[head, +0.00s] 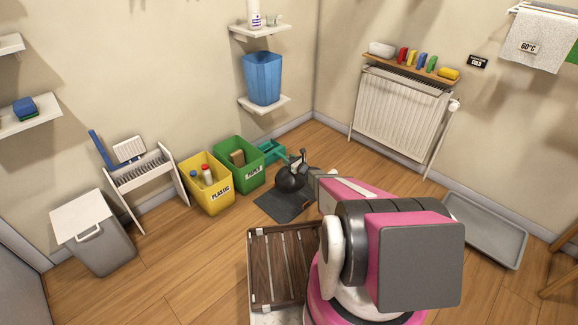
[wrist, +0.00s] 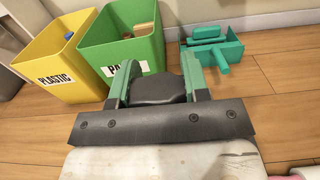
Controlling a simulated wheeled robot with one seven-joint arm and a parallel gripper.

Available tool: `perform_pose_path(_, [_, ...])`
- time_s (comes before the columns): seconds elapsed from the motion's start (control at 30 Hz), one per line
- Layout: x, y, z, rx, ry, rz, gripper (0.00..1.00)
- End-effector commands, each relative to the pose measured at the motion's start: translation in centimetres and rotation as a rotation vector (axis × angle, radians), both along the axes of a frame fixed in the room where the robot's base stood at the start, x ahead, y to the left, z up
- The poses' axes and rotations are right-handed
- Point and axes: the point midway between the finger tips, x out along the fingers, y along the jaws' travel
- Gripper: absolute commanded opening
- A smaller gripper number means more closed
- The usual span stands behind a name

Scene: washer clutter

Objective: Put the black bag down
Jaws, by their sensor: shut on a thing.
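The black bag (head: 289,181) is a dark rounded bundle in the middle of the head view, at the end of my outstretched arm. My gripper (head: 301,163) is shut on its upper part. In the wrist view, the black bag (wrist: 158,91) shows as a dark patch between the two green fingers of my gripper (wrist: 157,78); most of it is hidden by the gripper body. In the head view it appears over a dark grey mat (head: 272,206) on the floor. I cannot tell whether its underside touches the mat.
A green paper bin (head: 252,177) and a yellow plastic bin (head: 213,202) stand left of the bag. A teal caddy (head: 268,152) is behind it. A brown slatted crate (head: 253,270) lies nearer me. A grey tray (head: 508,254) lies right. Open floor lies below the radiator (head: 400,115).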

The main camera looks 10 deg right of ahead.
Motion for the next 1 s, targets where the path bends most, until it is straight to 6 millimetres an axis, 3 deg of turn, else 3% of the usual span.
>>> perform_pose_path(0.3, [0.1, 0.0, -3.5, 0.003, -0.002, 0.0, 0.0])
perform_pose_path(0.77, [0.0, 0.0, -4.0, 0.003, -0.002, 0.0, 0.0])
perform_pose_path(0.8, [0.0, 0.0, -4.1, 0.0, 0.0, 0.0, 0.55])
perform_pose_path(0.83, [0.0, 0.0, -4.1, 0.0, 0.0, 0.0, 0.65])
perform_pose_path(1.0, [0.0, 0.0, -4.1, 0.0, 0.0, 0.0, 0.68])
